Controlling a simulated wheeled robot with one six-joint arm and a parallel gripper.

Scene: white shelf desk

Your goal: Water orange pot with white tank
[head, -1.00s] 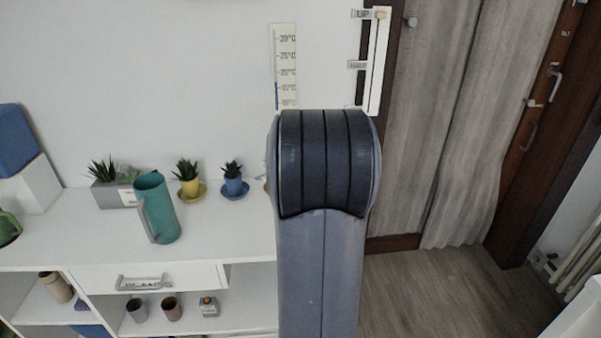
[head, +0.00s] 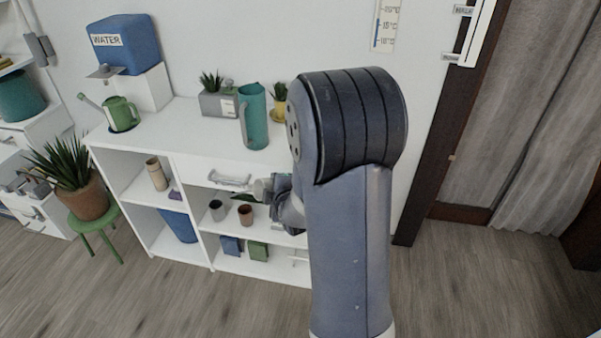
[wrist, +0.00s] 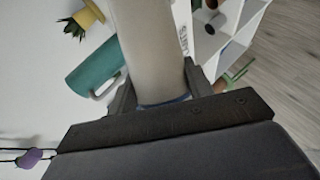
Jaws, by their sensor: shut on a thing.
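My gripper (wrist: 160,95) is shut on a whitish cylinder, likely the white tank (wrist: 150,45), which stretches up from the jaws in the wrist view and has a blue edge at its near end. In the head view my gripper (head: 276,190) is partly hidden by my arm, in front of the desk below the top. No small orange pot shows on the desk top; my arm hides its right part. A terracotta pot (head: 86,203) with a spiky plant stands on a green stool at the left.
A teal pitcher (head: 255,122), a grey planter (head: 213,104) and a yellow pot (head: 279,107) stand on the desk top (head: 185,125). A green watering can (head: 122,113) and a blue WATER tank (head: 127,45) are at its left. The floor in front is clear.

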